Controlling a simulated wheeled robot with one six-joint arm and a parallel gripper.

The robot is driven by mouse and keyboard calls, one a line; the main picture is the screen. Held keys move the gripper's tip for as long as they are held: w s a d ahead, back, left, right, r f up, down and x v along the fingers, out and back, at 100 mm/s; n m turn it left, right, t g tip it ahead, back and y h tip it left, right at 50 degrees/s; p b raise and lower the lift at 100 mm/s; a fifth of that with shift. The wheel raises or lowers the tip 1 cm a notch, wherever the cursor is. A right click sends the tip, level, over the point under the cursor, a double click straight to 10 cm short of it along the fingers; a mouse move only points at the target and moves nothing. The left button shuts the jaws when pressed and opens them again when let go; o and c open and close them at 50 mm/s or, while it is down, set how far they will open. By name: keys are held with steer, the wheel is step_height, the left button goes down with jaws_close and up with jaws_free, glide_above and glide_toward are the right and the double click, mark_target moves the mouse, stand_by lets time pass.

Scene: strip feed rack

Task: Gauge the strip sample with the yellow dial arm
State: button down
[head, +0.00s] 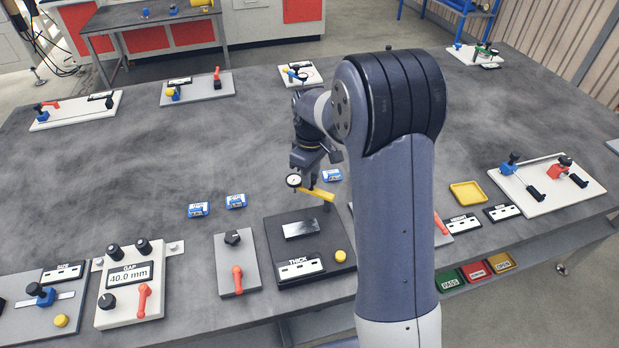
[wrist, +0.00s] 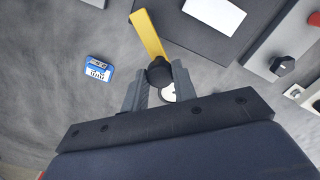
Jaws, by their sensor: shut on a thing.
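The yellow dial arm (head: 318,194) reaches from a post on the black THICK station to a round white dial (head: 293,181). It also shows in the wrist view (wrist: 149,36), with the dial (wrist: 168,92) partly hidden by a finger. My gripper (head: 308,183) is at the dial end, shut on the black knob (wrist: 159,72) of the arm, which sits between the fingertips in the wrist view. The strip sample (head: 301,228) lies flat on the black plate (head: 277,237). The dial arm is turned away, not over the strip.
A THICK label block (head: 299,269) and a yellow button (head: 341,256) sit on the plate. Blue-and-white tags (head: 198,210) lie to the left. A grey plate with a red lever (head: 237,281) stands left of the station. Bare table lies behind it.

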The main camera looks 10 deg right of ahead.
steer(key=shift+w+d+m, duration=0.3)
steer(key=shift+m, duration=0.65)
steer(key=shift+w+d+m, duration=0.25)
steer(key=shift+d+m, duration=0.05)
steer(key=shift+m, duration=0.65)
steer(key=c, duration=1.1)
jaws_free()
steer(key=shift+r, duration=0.1)
step_height(320, 180, up, 11)
steer(key=shift+f+b, duration=0.15)
steer(key=shift+b, duration=0.5)
